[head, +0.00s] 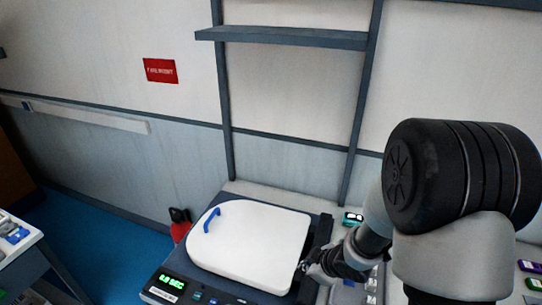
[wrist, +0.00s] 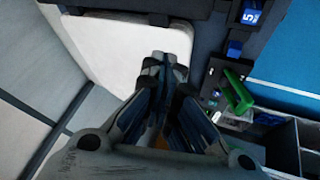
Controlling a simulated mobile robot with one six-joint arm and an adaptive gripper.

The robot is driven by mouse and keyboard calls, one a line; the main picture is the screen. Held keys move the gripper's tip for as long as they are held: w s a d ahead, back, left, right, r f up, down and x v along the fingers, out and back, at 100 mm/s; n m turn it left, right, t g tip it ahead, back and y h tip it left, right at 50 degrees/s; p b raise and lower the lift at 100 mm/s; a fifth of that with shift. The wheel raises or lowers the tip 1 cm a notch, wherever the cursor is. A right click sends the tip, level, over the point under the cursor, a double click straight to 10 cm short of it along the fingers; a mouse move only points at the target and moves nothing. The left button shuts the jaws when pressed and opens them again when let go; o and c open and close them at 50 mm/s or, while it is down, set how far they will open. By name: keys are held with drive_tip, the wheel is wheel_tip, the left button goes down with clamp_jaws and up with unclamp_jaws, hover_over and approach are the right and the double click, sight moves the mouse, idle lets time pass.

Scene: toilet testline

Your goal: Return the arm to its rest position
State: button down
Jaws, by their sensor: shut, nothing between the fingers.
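My gripper (head: 305,267) is at the right edge of a white toilet lid (head: 250,242) in the head view, with my arm reaching in from the right. In the wrist view my gripper (wrist: 166,62) has its fingers together and empty, above or beside the white lid (wrist: 125,48). I cannot tell whether the fingertips touch anything. The lid lies flat on a dark test station and has a blue handle (head: 212,220) at its left.
A green-lit display (head: 170,281) is on the station's front. A green part (wrist: 237,92) and grey bins (wrist: 285,147) lie right of the gripper in the wrist view. A dark shelf frame (head: 290,38) stands behind. A red object (head: 180,225) stands left of the station. Blue floor is open at left.

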drive_tip(key=s+d+r+m+t+h+b, duration=0.1)
drive_tip(key=s+d+r+m+h+b, duration=0.2)
drive_tip(key=r, duration=0.4)
drive_tip(key=s+d+r+m+h, duration=0.2)
drive_tip(key=s+d+r+m, duration=0.2)
drive_tip(key=d+r, duration=0.3)
drive_tip(key=s+a+r+m+g+y+b, duration=0.1)
drive_tip(key=s+a+r+m, duration=0.1)
drive_tip(key=s, duration=0.6)
drive_tip(key=s+a+r+m+y+b, duration=0.1)
drive_tip(key=s+a, duration=0.3)
drive_tip(key=s, duration=0.5)
drive_tip(key=shift+a+r+m+g+b, duration=0.3)
drive_tip(key=shift+r+m+g+b, duration=0.15)
drive_tip(key=shift+m, duration=0.25)
drive_tip(key=c, duration=2.3)
unclamp_jaws()
drive_tip(key=shift+f, duration=0.1)
